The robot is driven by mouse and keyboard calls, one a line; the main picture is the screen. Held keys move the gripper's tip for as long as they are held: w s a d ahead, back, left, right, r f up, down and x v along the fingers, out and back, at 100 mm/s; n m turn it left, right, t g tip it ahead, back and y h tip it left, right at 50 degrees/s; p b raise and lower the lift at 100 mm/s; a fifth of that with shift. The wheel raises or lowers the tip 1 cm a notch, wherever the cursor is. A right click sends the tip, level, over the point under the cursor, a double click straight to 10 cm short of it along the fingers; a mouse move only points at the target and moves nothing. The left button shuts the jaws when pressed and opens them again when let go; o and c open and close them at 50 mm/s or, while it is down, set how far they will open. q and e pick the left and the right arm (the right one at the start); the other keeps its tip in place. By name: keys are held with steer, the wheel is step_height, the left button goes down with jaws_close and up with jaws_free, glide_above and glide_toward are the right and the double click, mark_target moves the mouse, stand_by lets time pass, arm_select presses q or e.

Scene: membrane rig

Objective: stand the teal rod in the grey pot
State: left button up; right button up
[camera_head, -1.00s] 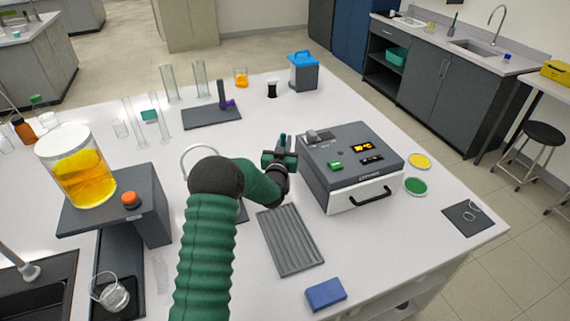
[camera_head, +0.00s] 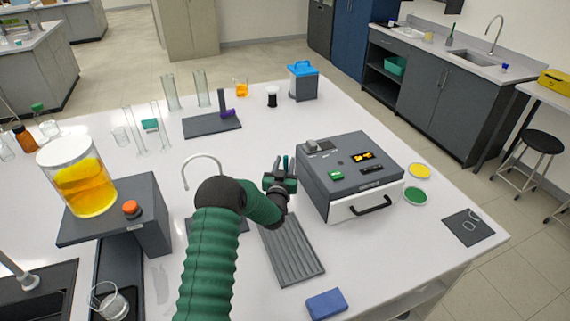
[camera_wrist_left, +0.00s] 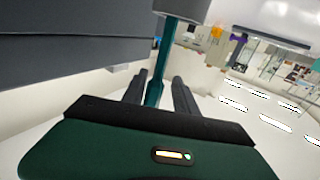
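The teal rod (camera_wrist_left: 155,75) stands between the two fingers of my left gripper (camera_wrist_left: 160,84) in the left wrist view, which is upside down. The fingers are apart, with a gap beside the rod. The rod's lower end meets the rim of a grey cylinder, which looks like the grey pot (camera_wrist_left: 182,9). I cannot tell how deep it sits inside. In the head view my left gripper (camera_head: 283,168) is left of the dark instrument, with the rod's upper end (camera_head: 285,161) showing. My arm and gripper hide the pot there. My right gripper is out of view.
The dark instrument (camera_head: 350,165) with a white front stands close right of my gripper. A ribbed grey tray (camera_head: 290,250) and a blue block (camera_head: 326,304) lie nearer. A purple-clipped stand (camera_head: 212,126) and glass cylinders (camera_head: 168,92) are farther back. Open white table lies between.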

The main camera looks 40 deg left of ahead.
arm_select(q)
steer(key=shift+d+r, duration=0.25)
steer(key=shift+r, duration=0.15)
steer(key=b+v, duration=0.2)
steer(key=v, duration=1)
steer(key=s+d+f+m+g+h, duration=0.1)
steer(key=d+f+m+g+h, duration=0.2)
steer(key=d, duration=0.7)
steer(key=s+d+f+m+g+h, duration=0.15)
steer(key=d+h, duration=0.35)
steer(key=d, duration=0.5)
steer(key=s+d+g, duration=0.2)
steer(key=s+d, duration=0.1)
steer(key=s, duration=0.3)
steer(key=s+d+m+g+h, duration=0.1)
steer(key=s+d+g, duration=0.2)
steer(key=s, duration=0.3)
steer(key=s+d+f+m+g+h, duration=0.1)
steer(key=s+d+g, duration=0.2)
steer(key=s, duration=0.4)
steer(key=shift+d, duration=0.25)
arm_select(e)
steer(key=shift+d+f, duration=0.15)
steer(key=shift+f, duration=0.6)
arm_select(q)
steer(key=shift+s+d, duration=0.1)
steer(key=shift+d, duration=0.25)
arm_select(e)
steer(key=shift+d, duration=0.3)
